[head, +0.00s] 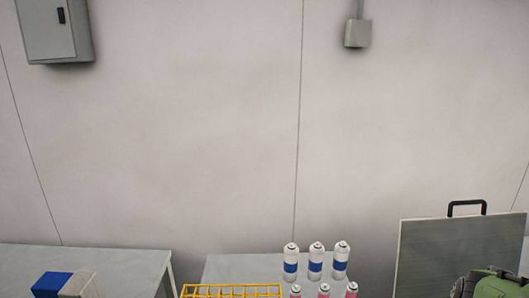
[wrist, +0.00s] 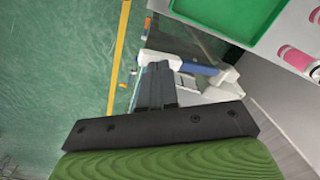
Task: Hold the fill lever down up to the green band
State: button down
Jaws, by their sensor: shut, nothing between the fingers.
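My gripper (wrist: 157,70) is shut, its dark fingers together and empty. In the wrist view its tips are beside or over a white piece with a blue bar (wrist: 190,65), which may be part of the filling machine; whether they touch it, I cannot tell. The fingers and the dark gripper body hide part of what lies behind. I cannot make out the fill lever for certain, and no green band shows clearly in either view.
A green tray (wrist: 258,40) and pink-banded cans (wrist: 297,58) are at the wrist view's upper right. The head view shows blue-banded cans (head: 315,262), a yellow rack (head: 231,286), a blue and grey box (head: 53,284) and a grey panel with a black handle (head: 450,250).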

notch_tip(320, 180, down, 7)
jog(key=b, duration=0.5)
dwell(0.8)
jog(key=shift+w+r, duration=0.1)
dwell(6.3)
